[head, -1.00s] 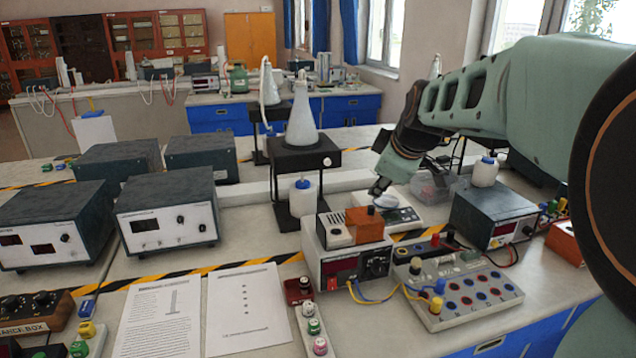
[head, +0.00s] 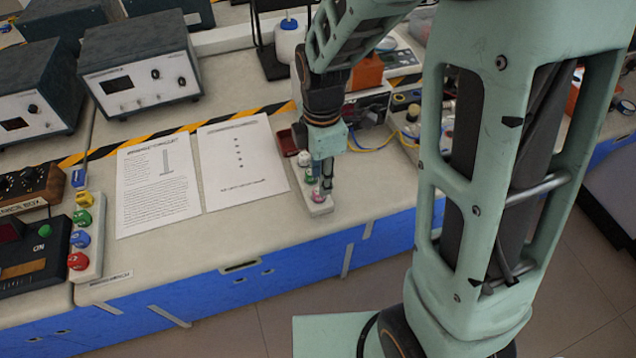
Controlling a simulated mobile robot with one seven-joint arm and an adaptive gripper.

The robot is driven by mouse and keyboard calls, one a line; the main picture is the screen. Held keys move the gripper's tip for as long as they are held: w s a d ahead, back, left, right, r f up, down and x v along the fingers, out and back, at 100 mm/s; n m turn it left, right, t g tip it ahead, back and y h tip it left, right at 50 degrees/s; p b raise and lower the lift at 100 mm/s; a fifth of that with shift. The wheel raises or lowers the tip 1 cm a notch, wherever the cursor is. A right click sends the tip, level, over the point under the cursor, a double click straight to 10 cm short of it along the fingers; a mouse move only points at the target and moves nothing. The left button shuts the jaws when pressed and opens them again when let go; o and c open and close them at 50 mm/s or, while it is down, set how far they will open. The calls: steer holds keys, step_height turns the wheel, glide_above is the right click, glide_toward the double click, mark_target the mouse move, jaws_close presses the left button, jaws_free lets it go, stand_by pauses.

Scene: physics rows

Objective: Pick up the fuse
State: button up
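My gripper (head: 322,184) points down at the front edge of the bench, over a narrow white block (head: 322,208) that carries small coloured round-topped pieces. A pink piece (head: 316,196) shows at the block's near end and a white one (head: 304,158) at its far end. I cannot tell which piece, if any, is the fuse. The fingers are small and dark, close beside the pieces. I cannot tell whether they touch or hold one, or how far apart they are.
Two printed sheets (head: 158,186) lie left of the block. At far left a similar white block (head: 88,240) holds several coloured knobs. Grey instrument boxes (head: 140,66) stand behind. My arm hides much of the right side of the bench.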

mark_target(319, 196)
steer(key=f, duration=0.4)
steer(key=shift+a+f, duration=0.25)
steer(key=shift+f, duration=0.15)
steer(key=shift+c, duration=0.6)
steer(key=c, duration=0.7)
steer(key=shift+o, duration=0.2)
steer(key=shift+r, duration=0.1)
